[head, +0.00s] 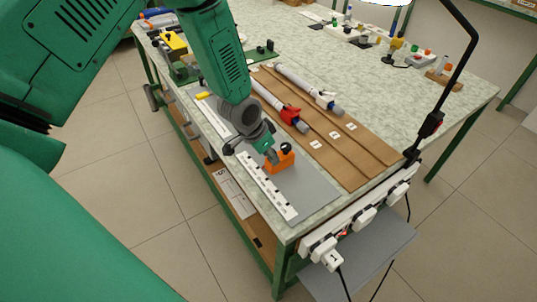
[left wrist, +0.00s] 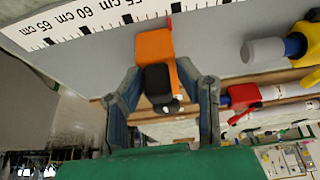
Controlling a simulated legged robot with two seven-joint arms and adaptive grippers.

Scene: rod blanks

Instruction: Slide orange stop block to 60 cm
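The orange stop block (head: 280,161) with a black knob on top sits on the grey plate (head: 300,186) beside the white scale strip (head: 266,187). My left gripper (head: 272,153) reaches down to it. In the left wrist view, the fingers of my left gripper (left wrist: 158,72) stand on both sides of the orange block (left wrist: 153,46), their tips at its sides, with the black knob between them. Its red pointer (left wrist: 169,22) is at a mark to the right of the 55 cm label, away from the 60 cm label (left wrist: 78,12). My right gripper is not in view.
A power strip (head: 362,215) runs along the near table edge, below a black lamp post (head: 460,68). The plate beside the scale is clear.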

